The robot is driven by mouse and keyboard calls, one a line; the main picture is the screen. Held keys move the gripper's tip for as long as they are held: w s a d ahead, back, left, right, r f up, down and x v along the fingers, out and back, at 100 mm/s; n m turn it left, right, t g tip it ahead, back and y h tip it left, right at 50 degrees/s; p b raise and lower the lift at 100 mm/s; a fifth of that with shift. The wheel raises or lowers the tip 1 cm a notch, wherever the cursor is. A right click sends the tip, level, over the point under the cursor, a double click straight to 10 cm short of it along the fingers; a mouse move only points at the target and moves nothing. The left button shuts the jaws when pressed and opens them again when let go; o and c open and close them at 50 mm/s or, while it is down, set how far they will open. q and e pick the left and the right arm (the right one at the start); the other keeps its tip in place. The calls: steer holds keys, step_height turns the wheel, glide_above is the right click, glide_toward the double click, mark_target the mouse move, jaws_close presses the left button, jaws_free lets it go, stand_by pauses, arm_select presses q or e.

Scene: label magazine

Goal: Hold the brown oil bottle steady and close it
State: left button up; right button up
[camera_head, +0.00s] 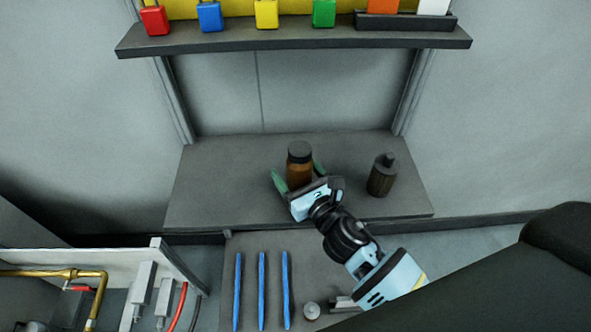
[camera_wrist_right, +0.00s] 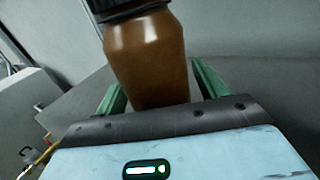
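The brown bottle (camera_head: 299,172) stands upright on the grey shelf, with a dark cap (camera_head: 299,150) on its top. How tightly the cap sits cannot be told. In the right wrist view the brown bottle (camera_wrist_right: 148,62) fills the middle and its dark cap (camera_wrist_right: 125,8) is cut off by the top edge. My right gripper (camera_head: 299,174) is open, its green fingers on either side of the bottle's lower body. A small gap shows beside the fingers, which also appear in the right wrist view (camera_wrist_right: 160,90). My left gripper is not in view.
A dark bottle with a narrow top (camera_head: 381,178) stands right of the brown bottle. Several coloured padlocks line the upper shelf (camera_head: 300,39). Blue sticks (camera_head: 262,290) and a round grey piece (camera_head: 312,310) lie on the lower surface. The shelf's left part is clear.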

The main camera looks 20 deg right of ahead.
steer(key=shift+r, duration=0.1)
steer(key=shift+r, duration=0.15)
steer(key=s+d+b, duration=0.1)
steer(key=s+d, duration=0.1)
steer(key=s, duration=0.9)
steer(key=shift+s+d, duration=0.15)
steer(key=shift+s, duration=0.25)
